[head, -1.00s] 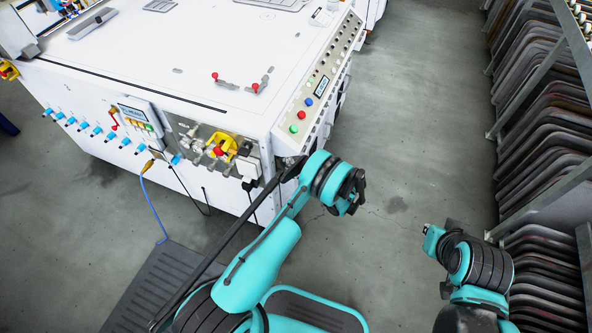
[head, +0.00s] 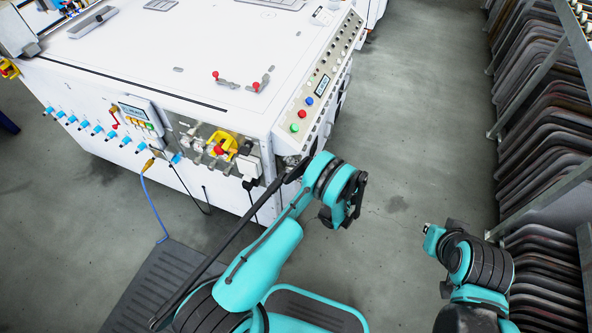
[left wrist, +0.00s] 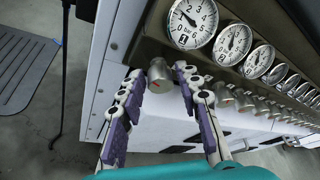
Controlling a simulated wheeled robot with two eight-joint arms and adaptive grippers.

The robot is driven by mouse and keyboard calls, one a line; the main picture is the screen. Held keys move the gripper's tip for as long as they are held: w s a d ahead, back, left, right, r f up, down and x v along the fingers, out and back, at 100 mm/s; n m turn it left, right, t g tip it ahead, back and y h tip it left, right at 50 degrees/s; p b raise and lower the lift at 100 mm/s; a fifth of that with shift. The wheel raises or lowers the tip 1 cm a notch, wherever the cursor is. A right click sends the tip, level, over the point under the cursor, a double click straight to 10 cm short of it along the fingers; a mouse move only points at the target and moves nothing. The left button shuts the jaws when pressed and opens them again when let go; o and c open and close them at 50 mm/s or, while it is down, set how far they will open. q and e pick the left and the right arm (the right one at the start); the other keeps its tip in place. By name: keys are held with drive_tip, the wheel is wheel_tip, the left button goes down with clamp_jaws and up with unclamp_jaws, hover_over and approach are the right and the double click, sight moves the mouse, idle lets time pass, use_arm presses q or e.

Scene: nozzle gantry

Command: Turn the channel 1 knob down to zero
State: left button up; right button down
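In the left wrist view, a grey metal knob (left wrist: 160,76) with an orange mark sits at the near end of a row of knobs. Above it is the first pressure gauge (left wrist: 193,20), marked bar, its needle pointing up and left. My left gripper (left wrist: 158,80) is open, with one purple-padded finger on each side of this knob and a visible gap to it. In the head view, the left fingertips are hidden near the machine's front right corner. My right gripper (head: 433,240) is over the floor at right, apart from the machine; its fingers are unclear.
More gauges (left wrist: 234,44) and several knobs run to the right along the panel. The white machine (head: 190,70) has coloured buttons on top and a yellow-red switch (head: 222,143) in front. A rack of trays (head: 545,120) stands at right, with clear floor between.

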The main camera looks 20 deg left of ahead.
use_arm(q)
drive_tip(key=v, duration=1.2)
